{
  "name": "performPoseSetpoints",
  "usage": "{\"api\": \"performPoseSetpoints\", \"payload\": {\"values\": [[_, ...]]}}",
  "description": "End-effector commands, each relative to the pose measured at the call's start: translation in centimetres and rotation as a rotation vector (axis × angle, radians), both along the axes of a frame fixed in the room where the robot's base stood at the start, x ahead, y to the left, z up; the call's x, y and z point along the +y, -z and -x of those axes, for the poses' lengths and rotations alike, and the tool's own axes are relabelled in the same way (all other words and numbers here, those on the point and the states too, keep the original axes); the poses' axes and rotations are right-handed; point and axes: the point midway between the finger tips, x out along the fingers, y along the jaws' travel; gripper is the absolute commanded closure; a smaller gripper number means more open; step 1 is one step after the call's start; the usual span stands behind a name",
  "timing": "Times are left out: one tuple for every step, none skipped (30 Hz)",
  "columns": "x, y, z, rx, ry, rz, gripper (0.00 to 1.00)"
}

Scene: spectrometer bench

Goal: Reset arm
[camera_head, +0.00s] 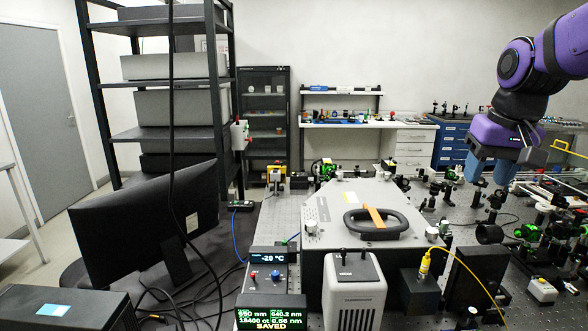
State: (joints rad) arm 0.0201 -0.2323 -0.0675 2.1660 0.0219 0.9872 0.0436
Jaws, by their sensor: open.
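My purple and black arm comes in from the upper right. My gripper (488,172) hangs over the right side of the bench, with blue fingers pointing down and a gap between them. It is open, and I see nothing held in it. Below it stand several black optic mounts on the optical table (458,212). The fingertips look clear of them, but the exact height is hard to tell.
A spectrometer box (345,198) with a black handle fills the middle. A display (270,318) reading "SAVED" and a grey unit (354,295) stand in front. A monitor (150,225) and tall rack (175,105) are left. Cables and optics crowd the right.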

Motion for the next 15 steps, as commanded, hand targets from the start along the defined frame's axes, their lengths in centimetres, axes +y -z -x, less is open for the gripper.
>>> {"api": "performPoseSetpoints", "payload": {"values": [[0.4,-0.4,1.7,-0.024,-0.012,0.002,0.55],[0.6,-0.5,2.6,-0.036,-0.018,0.004,0.55],[0.9,-0.7,3.8,-0.052,-0.027,0.006,0.55],[1.1,-0.7,4.7,-0.064,-0.033,0.009,0.55],[1.3,-0.8,5.6,-0.076,-0.039,0.011,0.55],[1.5,-0.8,6.8,-0.091,-0.050,0.014,0.55],[1.7,-0.8,7.7,-0.103,-0.056,0.017,0.55],[1.9,-0.7,8.6,-0.115,-0.063,0.020,0.55],[2.1,-0.6,9.7,-0.130,-0.072,0.024,0.55],[2.2,-0.5,10.6,-0.143,-0.078,0.027,0.55],[2.4,-0.3,11.4,-0.154,-0.083,0.030,0.55],[2.6,-0.1,12.4,-0.169,-0.091,0.035,0.55],[2.7,0.1,13.1,-0.179,-0.096,0.038,0.55],[2.8,0.3,13.8,-0.188,-0.102,0.041,0.55],[2.9,0.5,14.6,-0.200,-0.108,0.044,0.55]]}}
